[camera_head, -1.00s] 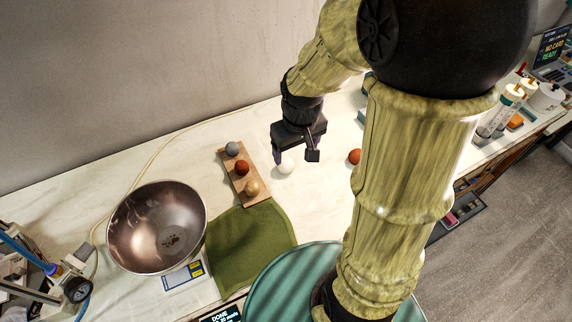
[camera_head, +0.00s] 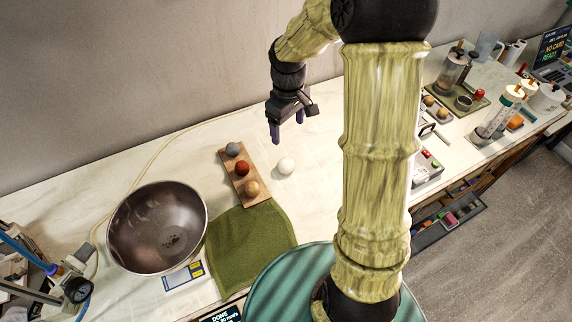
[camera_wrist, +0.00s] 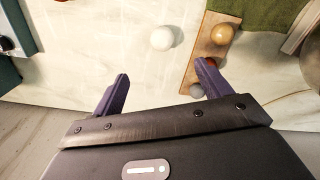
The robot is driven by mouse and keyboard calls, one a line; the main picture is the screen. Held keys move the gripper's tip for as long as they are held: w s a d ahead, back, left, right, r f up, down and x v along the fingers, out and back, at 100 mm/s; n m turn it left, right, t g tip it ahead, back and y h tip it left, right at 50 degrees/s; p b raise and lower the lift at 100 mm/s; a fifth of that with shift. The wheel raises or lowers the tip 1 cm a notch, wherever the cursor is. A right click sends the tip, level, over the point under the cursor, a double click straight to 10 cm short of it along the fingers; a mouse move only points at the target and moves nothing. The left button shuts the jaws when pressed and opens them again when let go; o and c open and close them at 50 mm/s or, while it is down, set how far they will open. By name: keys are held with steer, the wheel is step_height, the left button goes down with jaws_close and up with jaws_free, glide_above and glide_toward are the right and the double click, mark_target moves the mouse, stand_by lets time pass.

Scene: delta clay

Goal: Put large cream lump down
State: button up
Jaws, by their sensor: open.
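The large cream lump (camera_head: 286,165) is a pale round ball resting on the white worktop, just right of a wooden board. It also shows in the wrist view (camera_wrist: 162,38), ahead of the fingers and apart from them. My gripper (camera_head: 287,131) is open and empty, above and behind the lump in the head view. Its two purple fingers (camera_wrist: 163,72) are spread wide in the wrist view with nothing between them.
The wooden board (camera_head: 229,165) holds a grey ball (camera_head: 233,149), a red ball (camera_head: 242,168) and a tan ball (camera_head: 252,188). A green cloth (camera_head: 245,245) and a metal bowl (camera_head: 130,235) lie nearer. My arm hides part of the worktop to the right.

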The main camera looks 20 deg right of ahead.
steer(key=p, duration=0.1)
glide_above(286, 161)
steer(key=f, duration=0.9)
steer(key=shift+d+f, duration=0.25)
steer(key=shift+f, duration=0.1)
steer(key=shift+a+f+p, duration=0.1)
steer(key=shift+f+p, duration=0.25)
steer(key=shift+f, duration=0.1)
steer(key=shift+a+f+p, duration=0.15)
steer(key=shift+f+p, duration=0.4)
steer(key=shift+f, duration=1.6)
steer(key=c, duration=1.2)
steer(key=shift+c, duration=0.2)
